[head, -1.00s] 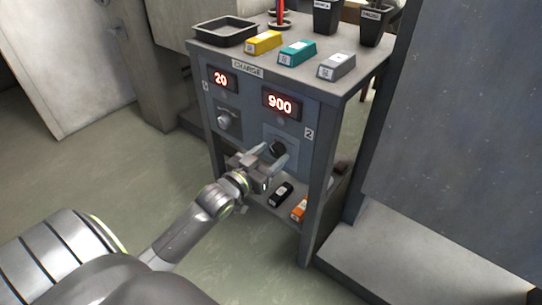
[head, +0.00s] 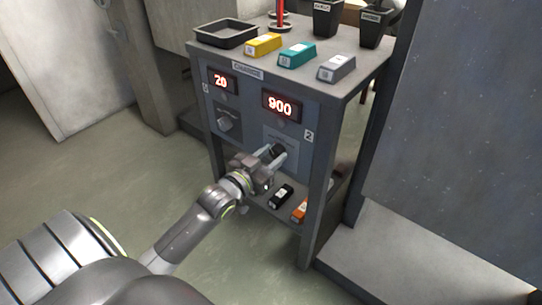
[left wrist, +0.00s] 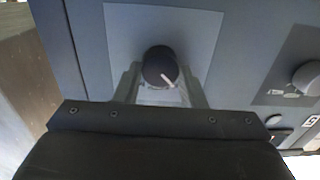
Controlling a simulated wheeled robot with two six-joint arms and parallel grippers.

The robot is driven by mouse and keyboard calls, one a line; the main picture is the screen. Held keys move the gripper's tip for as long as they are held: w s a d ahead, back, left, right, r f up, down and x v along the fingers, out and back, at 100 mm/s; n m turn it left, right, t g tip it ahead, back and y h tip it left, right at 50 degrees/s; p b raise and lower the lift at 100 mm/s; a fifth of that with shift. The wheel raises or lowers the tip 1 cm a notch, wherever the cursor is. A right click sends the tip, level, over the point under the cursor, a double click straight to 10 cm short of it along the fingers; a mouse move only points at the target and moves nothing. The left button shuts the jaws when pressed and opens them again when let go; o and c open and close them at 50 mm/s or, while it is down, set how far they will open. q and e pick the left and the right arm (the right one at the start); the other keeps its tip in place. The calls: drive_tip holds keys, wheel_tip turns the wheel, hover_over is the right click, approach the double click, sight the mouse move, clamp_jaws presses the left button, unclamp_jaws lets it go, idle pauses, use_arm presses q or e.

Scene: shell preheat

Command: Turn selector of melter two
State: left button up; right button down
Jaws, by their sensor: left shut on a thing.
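The selector of melter two is a round black knob (head: 278,149) with a light pointer mark, on a grey plate (head: 296,157) in the lower right of the cabinet front. The knob (left wrist: 160,67) also shows in the left wrist view, its pointer tilted toward the lower right. My left gripper (head: 274,155) is shut on the knob, with one finger on each side of it. Its fingers (left wrist: 161,88) flank the knob in the wrist view. The melter two display (head: 281,104) reads 900, and the label 2 (head: 309,135) is beside it. My right gripper is not in view.
The other knob (head: 225,123) is at the left, under a display (head: 222,81) reading 20. A black tray (head: 226,33) and yellow (head: 263,45), teal (head: 297,54) and grey (head: 337,68) bars are on top. Black (head: 281,196) and orange (head: 300,209) items lie on the shelf below.

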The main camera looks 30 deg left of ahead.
use_arm(q)
drive_tip(key=m, duration=0.4)
drive_tip(key=shift+d+m, duration=0.1)
drive_tip(key=shift+m, duration=0.2)
drive_tip(key=shift+f+m+b, duration=0.1)
drive_tip(key=shift+m+b, duration=0.5)
drive_tip(key=shift+m, duration=1.4)
drive_tip(key=o, duration=1)
drive_tip(key=shift+c, duration=0.2)
